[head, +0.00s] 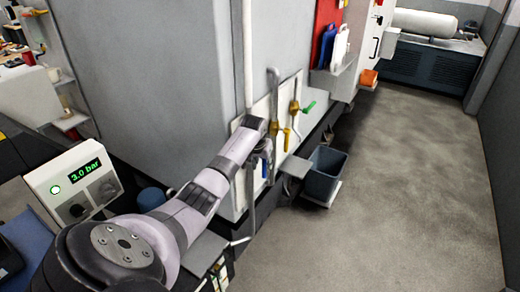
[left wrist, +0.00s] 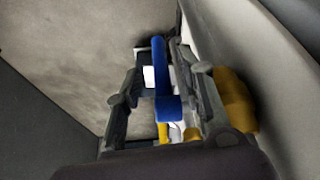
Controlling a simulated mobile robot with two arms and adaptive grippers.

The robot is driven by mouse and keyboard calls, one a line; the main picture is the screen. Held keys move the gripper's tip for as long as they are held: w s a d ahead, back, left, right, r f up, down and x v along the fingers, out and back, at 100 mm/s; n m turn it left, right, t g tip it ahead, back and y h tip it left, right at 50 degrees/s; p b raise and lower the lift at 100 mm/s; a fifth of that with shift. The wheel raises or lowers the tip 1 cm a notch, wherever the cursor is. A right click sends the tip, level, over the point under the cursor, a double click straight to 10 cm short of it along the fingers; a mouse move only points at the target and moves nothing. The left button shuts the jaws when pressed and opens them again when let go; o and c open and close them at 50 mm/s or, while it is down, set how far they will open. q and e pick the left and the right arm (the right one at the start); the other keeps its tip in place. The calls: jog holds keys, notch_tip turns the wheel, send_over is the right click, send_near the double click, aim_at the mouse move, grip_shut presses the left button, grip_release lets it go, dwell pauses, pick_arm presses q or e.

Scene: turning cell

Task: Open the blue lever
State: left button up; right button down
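The blue lever (left wrist: 167,80) shows in the left wrist view, between the two fingers of my left gripper (left wrist: 160,62). The fingers stand apart, one on each side, and a gap shows on the lever's left side. I cannot tell whether the right finger touches it. In the head view my left gripper (head: 264,148) is at the pale valve panel (head: 239,196), at its left part. Only a small bit of the blue lever (head: 264,169) shows there, the rest hidden by the gripper. My right gripper is not in view.
A yellow lever (head: 287,139) and a green lever (head: 308,108) are on pipes to the right on the panel. A dark bin (head: 325,174) stands below. A control box (head: 75,187) reads 3.0 bar at left. The floor (head: 400,180) at right is clear.

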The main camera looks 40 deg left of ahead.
pick_arm(q)
jog(key=v, duration=0.6)
jog(key=shift+r, duration=0.25)
jog(key=shift+s+d, duration=0.1)
